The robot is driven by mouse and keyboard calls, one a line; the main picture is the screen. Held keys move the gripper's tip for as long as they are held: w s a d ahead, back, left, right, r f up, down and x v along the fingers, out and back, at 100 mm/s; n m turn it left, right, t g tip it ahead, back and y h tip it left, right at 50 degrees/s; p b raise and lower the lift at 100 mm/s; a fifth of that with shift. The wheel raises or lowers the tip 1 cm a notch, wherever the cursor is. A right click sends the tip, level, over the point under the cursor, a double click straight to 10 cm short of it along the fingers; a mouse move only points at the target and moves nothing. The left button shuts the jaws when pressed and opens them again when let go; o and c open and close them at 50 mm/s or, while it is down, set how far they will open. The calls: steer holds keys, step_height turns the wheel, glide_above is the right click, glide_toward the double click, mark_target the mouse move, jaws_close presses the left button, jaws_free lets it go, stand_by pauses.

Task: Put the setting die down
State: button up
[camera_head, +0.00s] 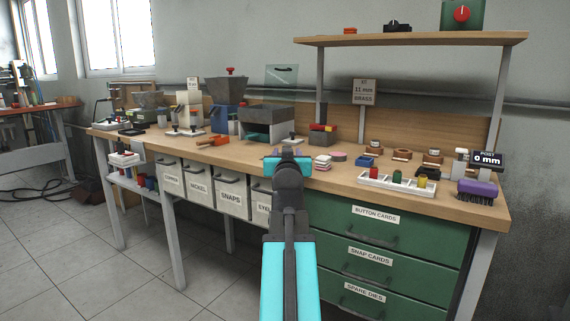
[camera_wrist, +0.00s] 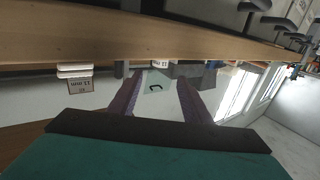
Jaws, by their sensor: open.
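My gripper (camera_head: 288,156) reaches over the front edge of the bench, left of the white tray, seen from behind in the head view. In the wrist view its two dark purple fingers (camera_wrist: 158,95) stand apart with nothing held between them. A white tray (camera_head: 372,184) at the right front of the bench holds a red piece (camera_head: 374,173), a green piece (camera_head: 397,176) and a yellow piece (camera_head: 421,181). I cannot tell which piece, if any, is the setting die. My arm hides a part of the bench front.
The wooden bench (camera_head: 330,181) carries a grey bin (camera_head: 266,114), a blue machine (camera_head: 227,92), a purple brush (camera_head: 477,190) and a "POST 0 mm" display (camera_head: 487,159). A sign (camera_head: 364,92) reads "11 mm brass". Green drawers (camera_head: 385,240) and a shelf (camera_head: 411,39) bound the space.

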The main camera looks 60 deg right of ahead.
steer(key=shift+v, duration=1.35)
steer(key=shift+r, duration=0.1)
